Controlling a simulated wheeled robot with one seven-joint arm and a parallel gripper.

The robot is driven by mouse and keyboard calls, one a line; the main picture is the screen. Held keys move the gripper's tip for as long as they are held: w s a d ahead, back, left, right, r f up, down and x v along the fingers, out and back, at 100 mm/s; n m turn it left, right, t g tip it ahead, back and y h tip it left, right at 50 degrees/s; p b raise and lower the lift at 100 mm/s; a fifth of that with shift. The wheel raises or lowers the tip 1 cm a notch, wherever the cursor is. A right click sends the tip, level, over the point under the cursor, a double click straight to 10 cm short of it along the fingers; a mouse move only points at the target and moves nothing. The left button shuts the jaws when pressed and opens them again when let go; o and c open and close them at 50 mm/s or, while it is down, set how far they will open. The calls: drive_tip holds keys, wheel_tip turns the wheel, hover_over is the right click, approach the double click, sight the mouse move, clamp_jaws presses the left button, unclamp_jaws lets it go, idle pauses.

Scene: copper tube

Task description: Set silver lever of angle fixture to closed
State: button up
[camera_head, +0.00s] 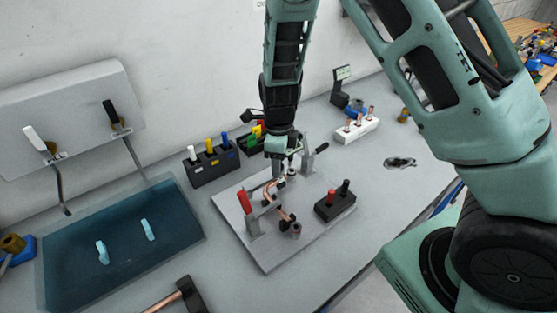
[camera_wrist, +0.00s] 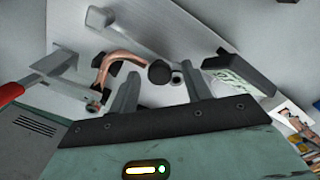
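The angle fixture is a light grey base plate (camera_head: 272,250) on the bench with a bent copper tube (camera_head: 280,212) in its holders. A grey upright with a black-tipped lever (camera_head: 321,147) stands at its back right; I cannot tell surely which part is the silver lever. A red-handled clamp (camera_head: 244,201) stands at its left. My gripper (camera_head: 283,172) is low over the back of the plate. In the wrist view, its two fingers (camera_wrist: 160,85) are apart, with a dark round knob (camera_wrist: 160,72) between them and the copper tube (camera_wrist: 122,58) at the left finger. Contact is unclear.
A black block with red and black pegs (camera_head: 335,202) sits on the plate's right. A black holder with coloured handles (camera_head: 212,165) and a white block with copper pieces (camera_head: 357,129) stand behind.

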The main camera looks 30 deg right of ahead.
wheel_tip(320, 180, up, 18)
drive_tip(key=b, duration=0.1)
drive_tip(key=shift+f, duration=0.25)
idle(0.5)
drive_tip(key=s+a+f+n, duration=0.1)
drive_tip(key=s+a+n, duration=0.2)
drive_tip(key=s+n, duration=0.5)
drive_tip(key=s+a+f+n+b, duration=0.1)
drive_tip(key=s+a+n, duration=0.2)
drive_tip(key=s+n, duration=0.6)
drive_tip(key=s+a+f+n+b, duration=0.1)
drive_tip(key=s+a+n, duration=0.3)
drive_tip(key=s+n, duration=0.5)
drive_tip(key=shift+s+f+n+y, duration=0.25)
drive_tip(key=shift+f+n, duration=0.2)
drive_tip(key=shift+n, duration=2.95)
